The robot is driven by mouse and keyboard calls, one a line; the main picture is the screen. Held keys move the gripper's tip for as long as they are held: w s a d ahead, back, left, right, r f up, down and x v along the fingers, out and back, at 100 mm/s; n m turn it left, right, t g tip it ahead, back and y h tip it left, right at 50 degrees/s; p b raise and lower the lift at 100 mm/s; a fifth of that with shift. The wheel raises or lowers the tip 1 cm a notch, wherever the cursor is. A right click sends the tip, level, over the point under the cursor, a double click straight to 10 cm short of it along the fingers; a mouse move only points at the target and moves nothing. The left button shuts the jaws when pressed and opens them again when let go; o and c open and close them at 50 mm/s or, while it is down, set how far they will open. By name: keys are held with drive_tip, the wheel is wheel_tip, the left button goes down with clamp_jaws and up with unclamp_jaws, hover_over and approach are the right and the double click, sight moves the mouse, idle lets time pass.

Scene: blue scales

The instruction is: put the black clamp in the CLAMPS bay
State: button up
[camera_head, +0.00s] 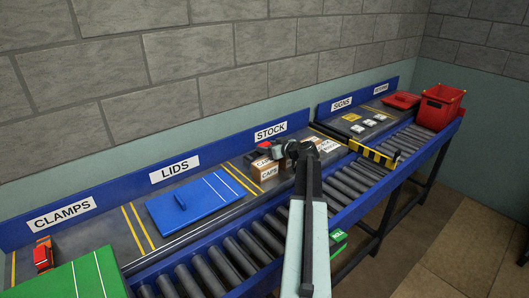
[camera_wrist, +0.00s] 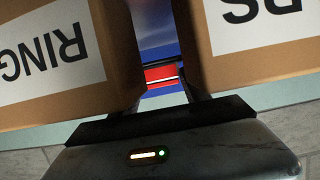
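My gripper (camera_head: 284,148) is over the STOCK bay, above and behind the cardboard boxes. In the wrist view its two dark fingers (camera_wrist: 168,85) stand apart, with a gap between them. A small red thing with a white line and a dark edge (camera_wrist: 162,76) shows in that gap; I cannot tell what it is or whether the fingers touch it. I cannot make out a black clamp for sure in either view. The CLAMPS bay, under its white sign (camera_head: 62,214), is at the far left and holds a red clamp-like thing (camera_head: 43,256).
A CAPS box (camera_head: 257,171) stands in the STOCK bay; a RINGS box (camera_wrist: 60,95) is close beside my fingers. A blue lid (camera_head: 196,204) lies in the LIDS bay. A green panel (camera_head: 88,280) is at front left. Rollers (camera_head: 262,236) run along the front. A red bin (camera_head: 441,105) is far right.

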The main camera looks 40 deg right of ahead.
clamp_jaws()
wheel_tip(320, 180, up, 10)
drive_tip(key=p, duration=1)
